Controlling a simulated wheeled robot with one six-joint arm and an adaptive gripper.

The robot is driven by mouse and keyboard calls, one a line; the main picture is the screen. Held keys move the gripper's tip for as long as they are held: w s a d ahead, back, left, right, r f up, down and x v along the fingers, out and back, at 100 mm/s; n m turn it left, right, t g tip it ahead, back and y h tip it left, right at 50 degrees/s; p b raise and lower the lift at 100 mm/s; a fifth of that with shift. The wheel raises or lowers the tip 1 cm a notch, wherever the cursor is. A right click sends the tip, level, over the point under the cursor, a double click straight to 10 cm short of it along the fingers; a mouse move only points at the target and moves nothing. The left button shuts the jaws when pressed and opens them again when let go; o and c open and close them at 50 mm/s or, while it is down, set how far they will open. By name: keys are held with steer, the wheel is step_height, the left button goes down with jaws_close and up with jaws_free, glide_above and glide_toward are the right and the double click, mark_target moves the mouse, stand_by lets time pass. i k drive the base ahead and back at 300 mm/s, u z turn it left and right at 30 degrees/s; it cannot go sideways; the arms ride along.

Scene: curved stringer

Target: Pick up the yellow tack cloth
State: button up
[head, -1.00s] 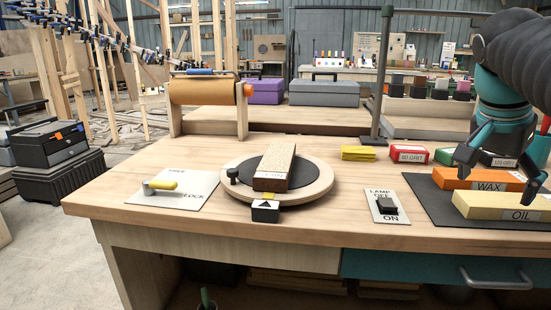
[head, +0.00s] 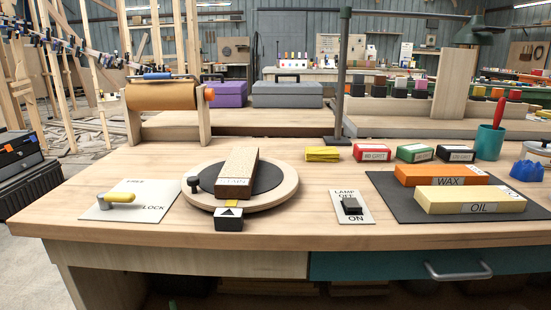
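The yellow tack cloth (head: 322,154) lies as a small folded stack on the wooden workbench (head: 290,228), toward the back and near the middle of the head view. It is left of the red-and-white 80 grit block (head: 371,152) and behind the lamp switch plate (head: 351,207). Nothing covers it. My gripper is not in the head view now.
A round turntable (head: 284,189) holding a wooden block (head: 237,172) stands left of the cloth. A dark mat (head: 393,199) with the WAX (head: 440,174) and OIL (head: 470,199) blocks lies at right. A lamp post (head: 342,80) rises behind the cloth. Bare wood lies before the cloth.

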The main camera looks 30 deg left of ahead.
mark_target(312, 154)
steer(key=z, duration=1.75)
steer(key=i, duration=1.1)
steer(key=u, duration=3.45)
